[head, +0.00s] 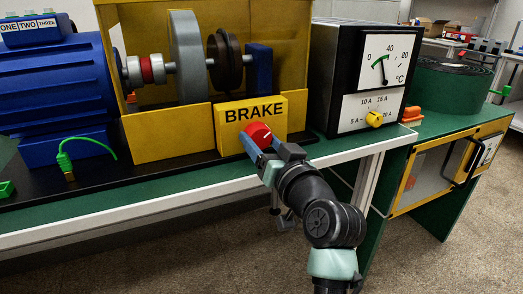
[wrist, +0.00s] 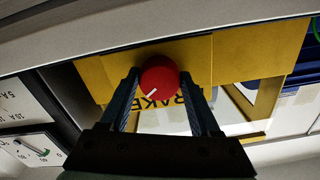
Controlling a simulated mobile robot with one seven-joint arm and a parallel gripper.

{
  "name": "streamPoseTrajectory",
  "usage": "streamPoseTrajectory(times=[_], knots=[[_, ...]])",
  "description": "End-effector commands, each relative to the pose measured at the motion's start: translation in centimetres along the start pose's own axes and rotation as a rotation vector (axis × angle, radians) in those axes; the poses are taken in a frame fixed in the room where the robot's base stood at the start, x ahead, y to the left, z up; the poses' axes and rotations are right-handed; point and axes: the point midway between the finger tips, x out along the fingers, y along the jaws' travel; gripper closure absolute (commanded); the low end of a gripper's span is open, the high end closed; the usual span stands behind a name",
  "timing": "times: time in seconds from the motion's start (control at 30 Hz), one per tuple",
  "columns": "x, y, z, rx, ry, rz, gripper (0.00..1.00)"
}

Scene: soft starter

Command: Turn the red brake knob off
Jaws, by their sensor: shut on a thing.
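The red brake knob (head: 258,134) sits on the front of the yellow box marked BRAKE (head: 268,109). It is round with a white pointer line, and it also shows in the wrist view (wrist: 159,76). My gripper (head: 267,148) is at the knob, with one finger on each side. In the wrist view the two fingertips (wrist: 160,80) flank the knob, and I take the jaws as shut on it. The white line on the knob points to the lower left in the wrist view. Part of the BRAKE lettering is hidden behind the knob and fingers there.
A meter box with a yellow dial (head: 375,119) stands right of the brake box. A blue motor (head: 56,92) and a shaft with a grey disc (head: 187,57) are at the left.

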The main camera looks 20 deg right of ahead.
Motion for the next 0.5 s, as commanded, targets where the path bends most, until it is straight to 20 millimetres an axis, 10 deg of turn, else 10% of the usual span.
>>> streamPoseTrajectory(times=[0.5], knots=[[-0.04, 0.34, 0.38, -0.492, -0.003, 0.001, 0.92]])
